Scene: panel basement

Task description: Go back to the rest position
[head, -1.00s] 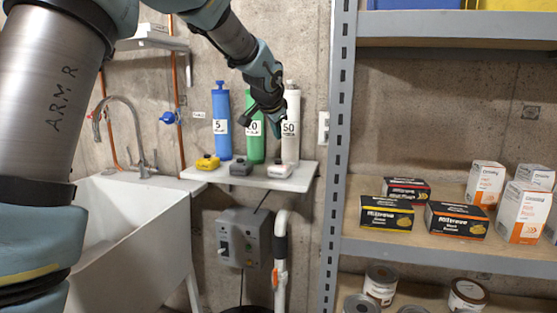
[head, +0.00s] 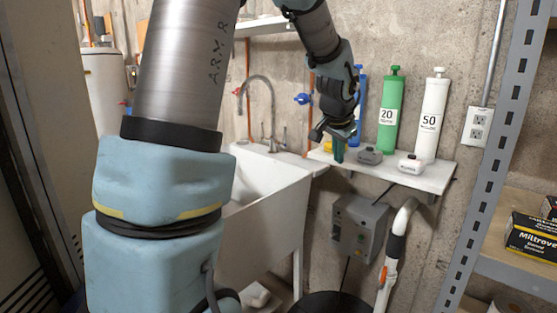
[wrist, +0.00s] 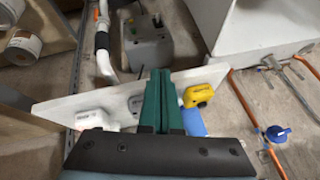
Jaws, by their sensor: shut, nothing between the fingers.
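My gripper (head: 339,152) hangs at the end of my bent arm, fingers pointing down, in front of the small white wall shelf. Its dark green fingers are together and empty. They also show together in the wrist view (wrist: 160,98), over the white shelf (wrist: 60,106). In the head view the gripper partly hides the blue pump bottle (head: 361,105) and the yellow block (head: 328,146).
The shelf (head: 425,178) also bears a green bottle (head: 390,112), a white bottle (head: 432,118), a grey block (head: 369,156) and a white block (head: 410,164). A white sink (head: 262,215) stands left, a metal rack (head: 497,150) right. A grey box (head: 358,228) hangs below.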

